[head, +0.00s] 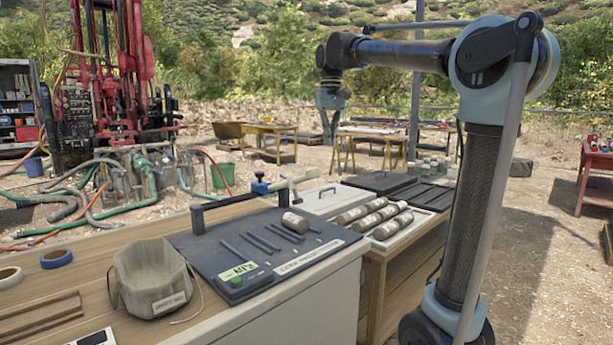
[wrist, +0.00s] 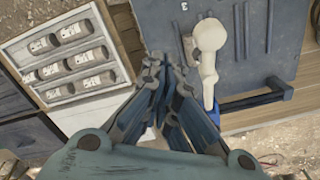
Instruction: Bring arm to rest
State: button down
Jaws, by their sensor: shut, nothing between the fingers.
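My gripper (head: 331,127) hangs from the raised, bent arm in the head view, above and behind the workbench, with its fingers pointing down. In the wrist view my gripper (wrist: 172,88) has its fingers drawn together, with nothing held between them. Below it in that view lie a dark tool board (wrist: 285,45) and a tray of core samples (wrist: 122,72). The gripper touches neither of them in the head view.
A red drill rig (head: 105,70) stands at the back left.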

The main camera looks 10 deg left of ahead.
jog(key=s+d+f+m+t, duration=0.1)
jog(key=s+d+f, duration=0.5)
jog(key=d+f, duration=0.25)
jog(key=s+d+f+m, duration=0.1)
jog(key=s+d+f, duration=0.5)
jog(key=d+f, duration=0.25)
jog(key=s+d+f, duration=0.3)
jog(key=s+f, duration=0.1)
jog(key=f, duration=0.3)
jog(key=s+d+f+m, duration=0.1)
jog(key=s+d+f, duration=0.2)
jog(key=s+f, duration=0.2)
jog(key=s+d+f+m+t, duration=0.1)
jog(key=s+f, duration=0.4)
jog(key=f, duration=0.5)
jog(key=shift+s+d, duration=0.15)
jog(key=shift+d, duration=0.75)
jog(key=shift+w+f, duration=0.15)
jog(key=shift+w, duration=0.35)
jog(key=shift+d, duration=0.15)
